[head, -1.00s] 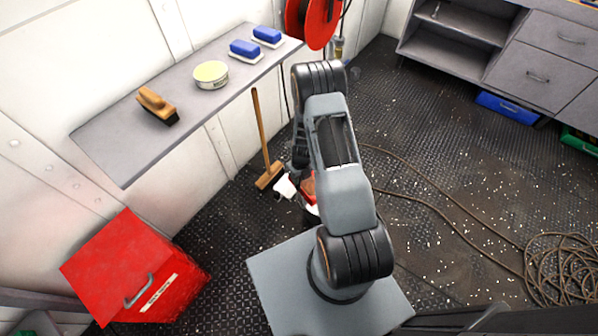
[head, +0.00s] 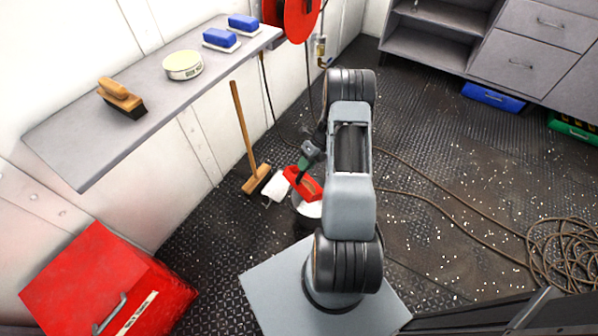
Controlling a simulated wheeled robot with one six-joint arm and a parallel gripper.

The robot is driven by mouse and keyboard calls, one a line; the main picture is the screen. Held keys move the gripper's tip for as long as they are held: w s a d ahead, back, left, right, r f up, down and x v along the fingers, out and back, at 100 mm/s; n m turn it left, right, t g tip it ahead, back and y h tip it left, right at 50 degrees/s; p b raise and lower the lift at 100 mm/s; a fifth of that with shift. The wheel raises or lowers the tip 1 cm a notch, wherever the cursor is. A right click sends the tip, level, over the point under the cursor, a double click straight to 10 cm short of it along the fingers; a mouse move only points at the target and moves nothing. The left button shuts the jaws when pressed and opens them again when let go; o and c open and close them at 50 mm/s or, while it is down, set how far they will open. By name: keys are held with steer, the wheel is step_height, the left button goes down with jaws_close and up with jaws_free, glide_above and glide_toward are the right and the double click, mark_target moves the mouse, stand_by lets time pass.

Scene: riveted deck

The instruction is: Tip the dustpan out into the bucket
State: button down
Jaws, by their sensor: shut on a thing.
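The red dustpan (head: 308,186) hangs in front of my arm, left of its upper link, partly hidden by my gripper. My gripper (head: 302,170) is shut on it, apparently at its handle; the fingers are small and partly hidden. The bucket (head: 298,213) stands on the floor just below the dustpan in the picture, with a pale patch inside its rim. Its right side is hidden behind my arm. The pan appears over the bucket's far side. I cannot tell its height or whether anything lies in it.
A white item (head: 273,189) stands left of the bucket, beside a broom (head: 246,145) leaning at the wall. A shelf (head: 85,150) with brushes and a tin juts out at left. A red box (head: 105,285) is at front left. A hose (head: 450,205) lies across the speckled floor at right.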

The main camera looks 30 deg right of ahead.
steer(key=shift+w+d+f+y+b, duration=0.15)
steer(key=shift+d+y+b, duration=0.35)
steer(key=shift+d, duration=0.3)
steer(key=shift+w+d+f+y+b, duration=0.1)
steer(key=shift+d+y+b, duration=0.35)
steer(key=shift+d+b, duration=0.25)
steer(key=shift+w+d+f+y+b, duration=0.15)
steer(key=shift+d+y+b, duration=0.35)
steer(key=shift+d, duration=0.35)
steer(key=shift+s, duration=0.1)
stand_by(0.8)
